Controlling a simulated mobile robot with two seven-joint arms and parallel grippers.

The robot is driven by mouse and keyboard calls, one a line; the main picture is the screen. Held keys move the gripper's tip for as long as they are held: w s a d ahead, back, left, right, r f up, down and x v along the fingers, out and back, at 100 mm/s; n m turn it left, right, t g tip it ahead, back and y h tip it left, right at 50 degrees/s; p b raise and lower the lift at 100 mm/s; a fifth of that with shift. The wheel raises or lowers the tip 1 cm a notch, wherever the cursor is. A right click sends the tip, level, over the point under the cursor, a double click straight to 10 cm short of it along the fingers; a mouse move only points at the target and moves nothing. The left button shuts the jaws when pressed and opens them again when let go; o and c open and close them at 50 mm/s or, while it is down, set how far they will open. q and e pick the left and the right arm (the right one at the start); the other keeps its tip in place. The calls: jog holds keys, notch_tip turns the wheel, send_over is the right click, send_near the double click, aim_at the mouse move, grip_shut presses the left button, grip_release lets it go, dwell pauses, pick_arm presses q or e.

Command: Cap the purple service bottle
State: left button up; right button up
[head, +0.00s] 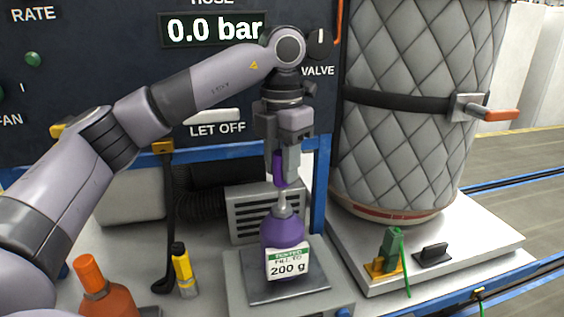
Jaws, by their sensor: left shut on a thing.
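The purple service bottle (283,232) stands upright on a grey scale plate, with a pale narrow neck (282,203) and a label reading "TESTED FILL TO 200 g". My left gripper (279,174) points down directly above it and is shut on a purple cap (279,168). The cap's lower end is at the top of the neck in the picture; I cannot tell whether it touches or is seated. The fingers hide part of the cap. My right gripper is not in view.
The scale (258,289) sits at the front middle. An orange-topped bottle (105,290) and a yellow marker-like bottle (183,272) stand to its left. A quilted tank (420,110) and a green fitting (391,250) are right. A control panel (90,70) rises behind.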

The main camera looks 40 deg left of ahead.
pick_arm(q)
jog(key=shift+p, duration=0.5)
dwell(1.2)
jog(key=shift+f+b, duration=1.75)
jog(key=shift+f, duration=0.95)
jog(key=o, duration=1.1)
jog(key=shift+r, duration=0.1)
jog(key=shift+r+p, duration=0.55)
jog(key=shift+r, duration=3)
jog(key=shift+s+f, duration=0.1)
